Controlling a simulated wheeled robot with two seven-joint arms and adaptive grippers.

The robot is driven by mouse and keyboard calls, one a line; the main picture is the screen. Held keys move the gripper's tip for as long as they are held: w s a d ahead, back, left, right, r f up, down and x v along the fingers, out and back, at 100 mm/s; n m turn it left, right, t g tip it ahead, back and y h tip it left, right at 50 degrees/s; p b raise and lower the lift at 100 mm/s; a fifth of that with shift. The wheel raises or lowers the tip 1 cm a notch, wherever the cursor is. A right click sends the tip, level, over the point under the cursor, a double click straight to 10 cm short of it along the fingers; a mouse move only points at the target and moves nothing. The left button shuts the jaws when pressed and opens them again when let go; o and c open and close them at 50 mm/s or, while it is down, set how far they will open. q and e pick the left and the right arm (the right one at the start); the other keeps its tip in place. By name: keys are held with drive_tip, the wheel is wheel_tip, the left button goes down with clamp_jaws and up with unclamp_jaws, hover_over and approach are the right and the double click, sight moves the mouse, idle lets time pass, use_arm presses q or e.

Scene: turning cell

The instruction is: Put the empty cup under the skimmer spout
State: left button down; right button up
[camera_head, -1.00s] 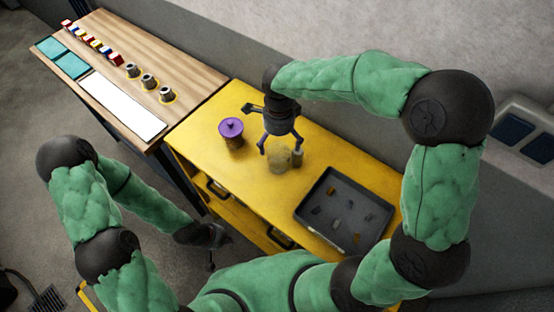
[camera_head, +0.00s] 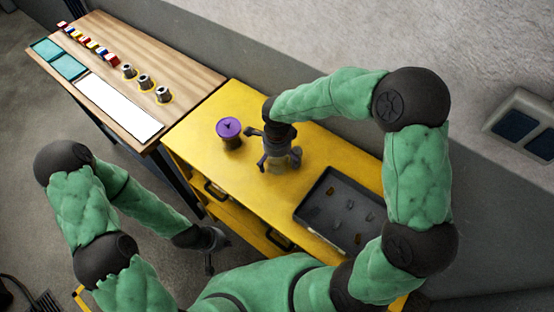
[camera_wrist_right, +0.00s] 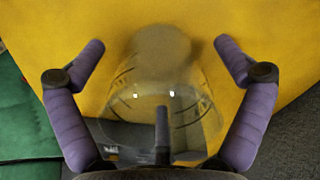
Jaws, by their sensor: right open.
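A clear, see-through cup (camera_wrist_right: 160,85) stands on the yellow top between the spread fingers of my right gripper in the right wrist view. Neither finger visibly touches it. In the head view my right gripper (camera_head: 280,166) is low over the yellow bench, open, and hides most of the cup. A small pale upright piece (camera_head: 297,155) shows beside it. My left gripper (camera_head: 210,262) hangs in front of the bench, away from the cup; its fingers are too small and dark to read. I cannot make out a skimmer spout.
A purple-lidded container (camera_head: 229,130) stands left of my right gripper on the yellow bench (camera_head: 205,150). A dark tray (camera_head: 326,222) with several small pieces lies to the right. A wooden table (camera_head: 180,75) with blocks, metal parts and a white sheet adjoins at the left.

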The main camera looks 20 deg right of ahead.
drive_tip(key=c, duration=1.3)
